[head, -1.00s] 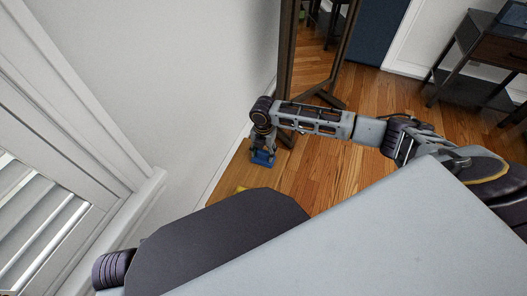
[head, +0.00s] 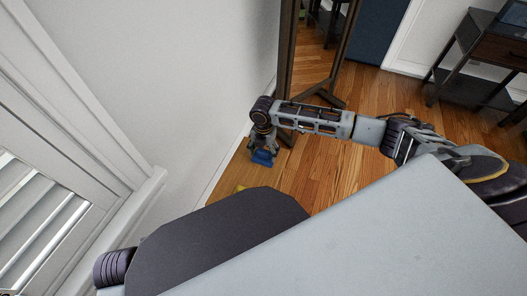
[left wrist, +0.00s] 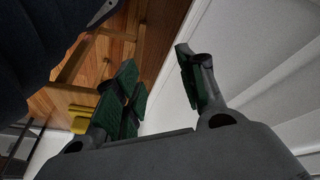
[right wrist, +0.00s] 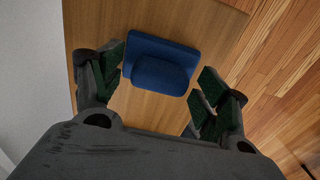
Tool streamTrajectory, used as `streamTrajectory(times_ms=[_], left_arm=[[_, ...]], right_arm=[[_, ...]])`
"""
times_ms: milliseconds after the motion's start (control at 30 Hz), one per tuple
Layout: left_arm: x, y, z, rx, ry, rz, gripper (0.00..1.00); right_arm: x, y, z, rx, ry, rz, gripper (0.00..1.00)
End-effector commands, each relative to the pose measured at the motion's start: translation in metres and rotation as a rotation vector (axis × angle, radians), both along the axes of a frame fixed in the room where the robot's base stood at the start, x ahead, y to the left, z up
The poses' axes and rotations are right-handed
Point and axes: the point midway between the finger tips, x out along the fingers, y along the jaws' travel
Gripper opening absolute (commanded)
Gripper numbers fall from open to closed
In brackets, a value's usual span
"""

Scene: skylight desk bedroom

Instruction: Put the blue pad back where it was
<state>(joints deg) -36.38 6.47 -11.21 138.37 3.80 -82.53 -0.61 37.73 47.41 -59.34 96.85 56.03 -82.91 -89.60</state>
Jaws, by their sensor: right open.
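The blue pad (head: 262,158) lies on a light wooden surface beside the white wall. In the right wrist view the blue pad (right wrist: 160,62) is a flat piece with a raised rounded block on it. My right gripper (head: 263,146) points down over it. In the right wrist view its green-lined fingers are spread, one on each side of the pad, with gaps between. My left gripper (left wrist: 158,66) shows in the left wrist view with its fingers apart and nothing between them. It is hidden in the head view.
A yellow object (head: 240,189) is partly hidden behind my body; it also shows in the left wrist view (left wrist: 80,118). A dark-framed mirror (head: 288,70) stands just behind my right gripper. A dark desk (head: 480,65) is at the far right. Wooden floor between is clear.

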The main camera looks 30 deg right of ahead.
Motion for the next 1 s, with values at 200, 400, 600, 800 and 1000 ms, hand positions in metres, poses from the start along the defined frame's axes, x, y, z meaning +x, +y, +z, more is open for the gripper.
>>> streamTrajectory(times_ms=[200,400,600,800,1000], left_arm=[[0.002,-0.003,-0.006,-0.012,-0.011,0.000,0.40],[0.006,-0.007,-0.021,-0.032,-0.032,0.001,0.40],[0.008,-0.012,-0.040,-0.057,-0.056,0.001,0.40],[0.006,-0.007,-0.019,-0.034,-0.039,-0.001,0.40],[0.003,-0.003,-0.004,-0.011,-0.016,-0.002,0.40]], right_arm=[[0.000,0.000,-0.001,0.000,0.000,0.000,0.75],[0.000,0.000,-0.002,0.001,-0.001,0.000,0.75],[0.000,0.000,-0.003,-0.001,-0.001,0.000,0.75],[0.001,0.000,0.016,0.000,-0.001,-0.001,0.75],[0.000,-0.001,0.031,0.001,-0.001,-0.001,0.75]])
